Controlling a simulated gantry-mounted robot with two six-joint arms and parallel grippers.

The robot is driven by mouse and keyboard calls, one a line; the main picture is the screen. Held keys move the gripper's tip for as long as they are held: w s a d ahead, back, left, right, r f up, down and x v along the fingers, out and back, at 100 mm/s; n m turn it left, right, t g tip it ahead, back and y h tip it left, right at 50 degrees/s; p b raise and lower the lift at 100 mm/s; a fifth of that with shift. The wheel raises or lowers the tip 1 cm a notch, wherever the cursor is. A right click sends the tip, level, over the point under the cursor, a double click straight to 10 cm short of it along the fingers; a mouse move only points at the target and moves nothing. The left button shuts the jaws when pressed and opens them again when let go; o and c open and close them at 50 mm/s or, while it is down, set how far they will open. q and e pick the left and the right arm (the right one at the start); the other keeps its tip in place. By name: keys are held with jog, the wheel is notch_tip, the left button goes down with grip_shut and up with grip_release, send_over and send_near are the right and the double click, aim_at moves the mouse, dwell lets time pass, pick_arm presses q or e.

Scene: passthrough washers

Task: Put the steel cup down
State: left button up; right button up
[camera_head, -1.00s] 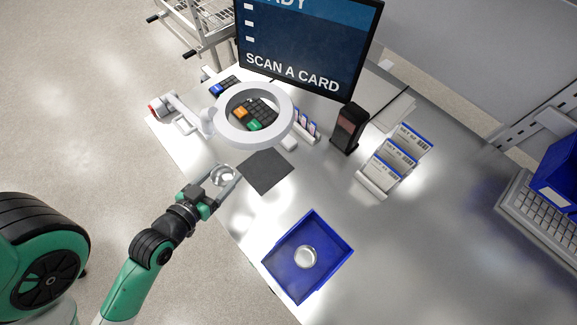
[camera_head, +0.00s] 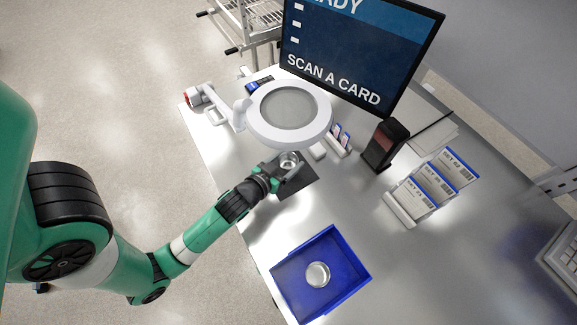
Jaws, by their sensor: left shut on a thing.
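A small round steel cup (camera_head: 289,158) is held between the fingers of my left gripper (camera_head: 288,166), which is shut on it. The gripper and cup are over the far part of a dark grey square mat (camera_head: 298,186), just below the ring lamp. I cannot tell whether the cup's bottom touches the mat. Another round steel cup or dish (camera_head: 318,274) sits inside a blue tray (camera_head: 347,299) near the table's front edge. My right gripper is out of view.
A white ring magnifier lamp (camera_head: 318,134) hangs close beyond the cup. A black card reader (camera_head: 385,144) and a rack of labelled cards (camera_head: 430,187) stand to the right. A monitor (camera_head: 357,45) stands behind. The table (camera_head: 375,232) is clear between tray and rack.

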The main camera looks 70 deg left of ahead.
aim_at(289, 166)
pick_arm(q)
jog(key=shift+w+f+b, duration=0.15)
jog(key=shift+f+b, duration=0.4)
jog(key=shift+f, duration=1.1)
jog(key=shift+f, duration=0.1)
jog(key=o, duration=1.3)
jog(key=shift+r, duration=0.2)
jog(key=v, duration=1.1)
jog(key=shift+f, duration=0.2)
jog(key=shift+s+d+r+b, duration=0.15)
jog(key=shift+s+r+b, duration=0.15)
jog(key=shift+s, duration=0.15)
